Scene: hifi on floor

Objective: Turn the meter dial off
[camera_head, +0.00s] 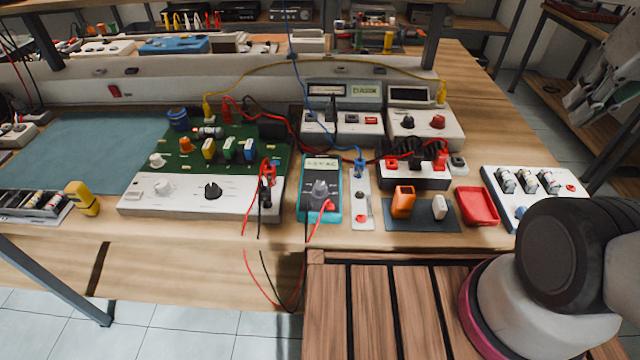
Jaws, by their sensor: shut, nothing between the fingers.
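The handheld meter (334,215) is a teal-edged multimeter lying on the bench in the middle of the view. Its lit display (321,163) shows characters that seem to end in "VAC". The grey meter dial (319,189) sits below the display; its exact pointer setting is too small to read. A red lead and a black lead run from the meter's lower end. My gripper (575,103) shows at the upper right, partly cut off by the picture's edge. It is shut and empty, well apart from the meter, far to its right.
A white-based circuit board (140,203) stands left of the meter. A narrow white switch strip (361,225) lies close on its right. Bench instruments (340,125) stand behind, with loose cables around. A red tray (479,207) lies farther right. A slatted wooden surface (385,310) is in front.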

